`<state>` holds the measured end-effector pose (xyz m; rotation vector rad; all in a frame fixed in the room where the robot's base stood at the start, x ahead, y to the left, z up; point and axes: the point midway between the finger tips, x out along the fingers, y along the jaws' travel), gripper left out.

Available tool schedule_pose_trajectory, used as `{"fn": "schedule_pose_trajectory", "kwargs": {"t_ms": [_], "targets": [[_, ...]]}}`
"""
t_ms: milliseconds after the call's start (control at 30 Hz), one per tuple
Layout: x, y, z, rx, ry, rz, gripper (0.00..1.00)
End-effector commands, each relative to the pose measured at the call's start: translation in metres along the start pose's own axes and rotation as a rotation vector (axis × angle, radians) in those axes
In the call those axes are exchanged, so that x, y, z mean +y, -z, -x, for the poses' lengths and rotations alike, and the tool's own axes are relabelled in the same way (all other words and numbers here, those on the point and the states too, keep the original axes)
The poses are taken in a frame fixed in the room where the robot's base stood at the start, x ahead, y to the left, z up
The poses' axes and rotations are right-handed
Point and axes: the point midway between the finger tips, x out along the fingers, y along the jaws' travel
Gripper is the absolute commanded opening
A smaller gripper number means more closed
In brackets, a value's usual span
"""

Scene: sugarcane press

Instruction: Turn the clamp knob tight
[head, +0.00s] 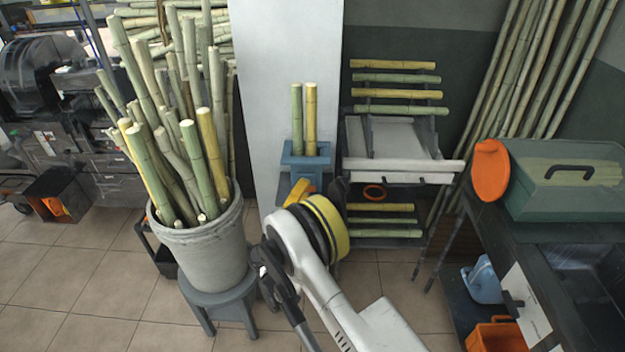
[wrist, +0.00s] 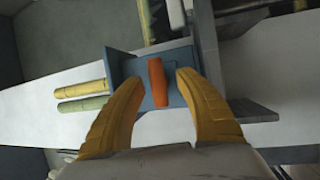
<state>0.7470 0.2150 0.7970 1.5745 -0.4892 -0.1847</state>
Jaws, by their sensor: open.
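The orange clamp knob (wrist: 158,83) is a bar-shaped handle on the face of the blue clamp (wrist: 130,67) in the wrist view. The clamp also shows in the head view (head: 291,166), with a green and a yellow cane standing upright in it. My gripper (wrist: 158,80) is open, its two yellow fingers on either side of the knob, with a gap visible on both sides. Whether the fingertips reach to the knob's depth is hard to tell. In the head view my arm hides the knob and most of the gripper.
A bucket of canes (head: 212,245) stands on a stool left of my arm. A rack (head: 395,168) with several canes stands right of the clamp. A dark bench (head: 560,280) with a green toolbox (head: 570,195) is at the right. Tiled floor lies open at lower left.

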Motion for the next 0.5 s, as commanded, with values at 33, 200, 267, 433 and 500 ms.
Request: {"fn": "schedule_pose_trajectory", "kwargs": {"t_ms": [33,200,267,433,500], "targets": [[0.0012,0.0004,0.0006,0.002,0.0,0.0,0.41],[0.0021,0.0005,0.0007,0.003,0.0,0.0,0.41],[0.002,0.0005,0.0006,0.002,0.0,0.0,0.41],[0.0019,0.0004,0.0005,0.002,0.0,0.0,0.12],[0.0019,0.0004,0.0004,0.002,0.0,0.0,0.0]]}}
